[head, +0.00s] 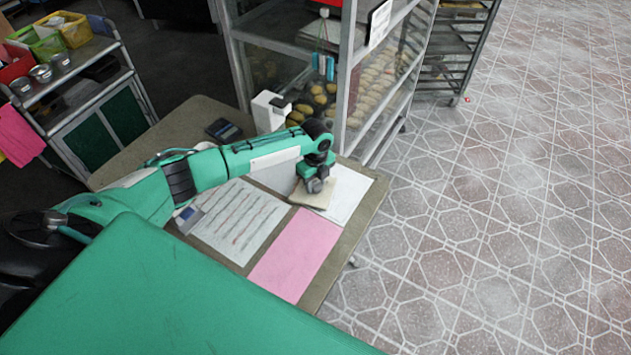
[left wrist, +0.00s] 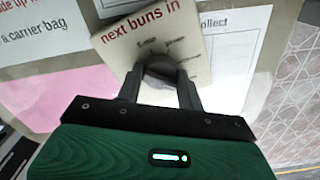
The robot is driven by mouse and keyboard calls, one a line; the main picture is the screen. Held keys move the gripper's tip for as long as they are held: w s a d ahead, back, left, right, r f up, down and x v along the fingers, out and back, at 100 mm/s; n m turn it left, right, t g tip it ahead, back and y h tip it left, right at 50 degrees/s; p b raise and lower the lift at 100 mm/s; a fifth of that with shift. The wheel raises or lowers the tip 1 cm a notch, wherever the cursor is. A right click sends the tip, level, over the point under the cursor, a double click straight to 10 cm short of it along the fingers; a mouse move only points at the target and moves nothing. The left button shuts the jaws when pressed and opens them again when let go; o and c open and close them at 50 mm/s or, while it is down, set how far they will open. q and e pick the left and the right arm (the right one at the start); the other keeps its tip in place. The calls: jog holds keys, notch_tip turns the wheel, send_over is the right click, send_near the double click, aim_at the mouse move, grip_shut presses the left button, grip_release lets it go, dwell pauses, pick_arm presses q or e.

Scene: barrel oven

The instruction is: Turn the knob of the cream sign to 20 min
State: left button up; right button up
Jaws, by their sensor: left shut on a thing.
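My left gripper (left wrist: 159,76) is shut on the knob, one finger on each side. The fingers and knob hide part of the dial, and I cannot tell where the knob points. In the head view the sign (head: 325,198) shows beneath my left gripper (head: 316,186). My right gripper is not in view.
The table (head: 335,248) holds a pink sheet (head: 295,255), printed white sheets (head: 240,220) and a dark phone-like device (head: 223,130). A glazed cabinet of buns (head: 375,90) stands behind. A trolley (head: 100,105) is at far left. Tiled floor is clear at right.

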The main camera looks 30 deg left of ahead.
aim_at(316, 182)
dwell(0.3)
pick_arm(q)
jog(key=o, duration=1)
notch_tip(316, 182, up, 14)
jog(key=shift+f+b, duration=0.1)
jog(key=shift+b, duration=0.9)
